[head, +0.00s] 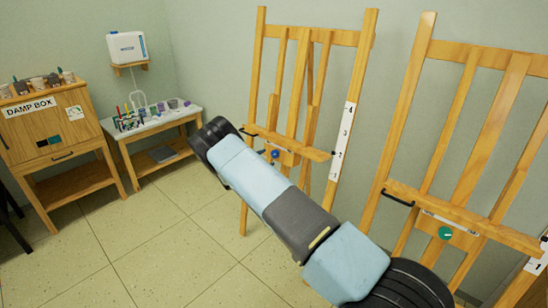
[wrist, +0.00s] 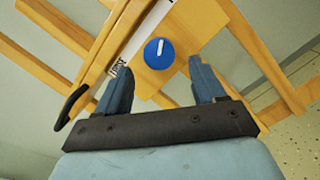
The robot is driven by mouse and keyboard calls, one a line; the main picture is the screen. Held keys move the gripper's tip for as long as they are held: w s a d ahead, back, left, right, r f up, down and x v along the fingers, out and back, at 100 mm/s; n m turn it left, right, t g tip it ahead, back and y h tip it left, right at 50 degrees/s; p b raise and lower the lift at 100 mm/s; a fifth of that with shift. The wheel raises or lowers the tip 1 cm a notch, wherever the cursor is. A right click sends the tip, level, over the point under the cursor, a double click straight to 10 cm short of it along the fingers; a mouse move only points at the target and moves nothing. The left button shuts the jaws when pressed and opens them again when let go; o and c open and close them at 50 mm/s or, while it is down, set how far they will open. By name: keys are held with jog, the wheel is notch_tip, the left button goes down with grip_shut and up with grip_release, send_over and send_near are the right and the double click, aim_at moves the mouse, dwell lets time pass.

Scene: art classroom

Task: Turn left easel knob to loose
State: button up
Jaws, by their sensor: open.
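The left easel (head: 253,90) stands upright near the back wall. Its round blue knob (head: 274,154) sits on a wooden block under the tray ledge. In the wrist view the blue knob (wrist: 159,52) has a white pointer line, pointing roughly up in the picture. My gripper (wrist: 161,72) is open and empty. Its two fingers point toward the knob, one on each side in the picture, apart from it. A white strip (wrist: 130,50) with small dark lettering runs along the ledge; I cannot read it surely. In the head view my gripper's fingers are hidden.
A black handle (wrist: 73,105) sticks out from the ledge beside the left finger. The right easel (head: 398,120) has a green knob (head: 445,233). A damp box cabinet (head: 60,140) and a small table (head: 150,127) stand left. The floor (head: 150,235) before them is clear.

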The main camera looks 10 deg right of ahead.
aim_at(273, 155)
jog(key=shift+x, duration=2.15)
jog(key=shift+c, duration=0.5)
